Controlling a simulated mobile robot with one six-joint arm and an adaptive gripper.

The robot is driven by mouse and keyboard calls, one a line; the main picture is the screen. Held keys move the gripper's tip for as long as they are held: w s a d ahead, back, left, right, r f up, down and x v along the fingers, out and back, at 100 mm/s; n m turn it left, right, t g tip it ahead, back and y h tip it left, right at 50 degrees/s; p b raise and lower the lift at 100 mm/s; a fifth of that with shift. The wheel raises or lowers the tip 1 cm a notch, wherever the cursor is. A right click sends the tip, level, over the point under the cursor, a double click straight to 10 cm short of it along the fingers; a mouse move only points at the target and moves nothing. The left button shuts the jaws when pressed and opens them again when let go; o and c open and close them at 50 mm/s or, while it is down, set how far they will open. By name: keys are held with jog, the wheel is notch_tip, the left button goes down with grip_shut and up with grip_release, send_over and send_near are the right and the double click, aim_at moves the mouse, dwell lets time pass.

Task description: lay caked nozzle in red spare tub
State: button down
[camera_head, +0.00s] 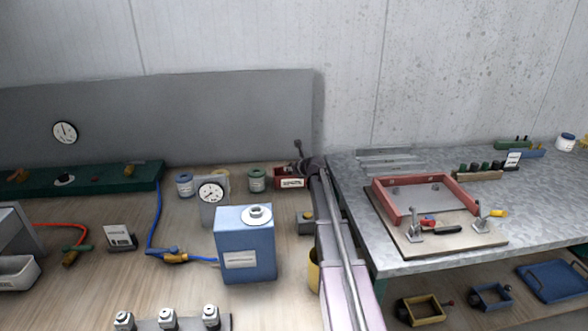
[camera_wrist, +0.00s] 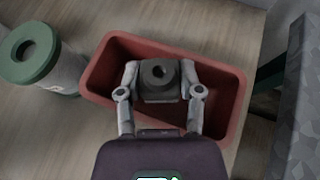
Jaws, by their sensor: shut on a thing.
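The nozzle (camera_wrist: 160,92) is a dark grey block with a round hole in its top. My gripper (camera_wrist: 160,76) is shut on it, one finger on each side. In the wrist view the nozzle lies within the outline of the red tub (camera_wrist: 105,76); I cannot tell whether it touches the floor of the tub. In the head view the red tub (camera_head: 291,184) stands at the back right of the wooden bench, with a white label on its front. My gripper (camera_head: 299,163) is above it there, small and partly hidden by my arm.
A grey jar with a green ring lid (camera_wrist: 35,54) stands close to the left of the tub. The metal table (camera_wrist: 299,105) is to the right, across a gap. A blue canister (camera_head: 245,247) and a dial gauge (camera_head: 211,193) stand on the bench left of my arm.

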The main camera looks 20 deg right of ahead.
jog(key=shift+f, duration=0.25)
jog(key=shift+c, duration=1.3)
grip_release()
jog(key=shift+r, duration=0.2)
jog(key=shift+r+p, duration=0.65)
jog(key=p+v, duration=0.5)
jog(key=v, duration=0.7)
jog(key=shift+f, duration=0.2)
jog(key=shift+d, duration=0.1)
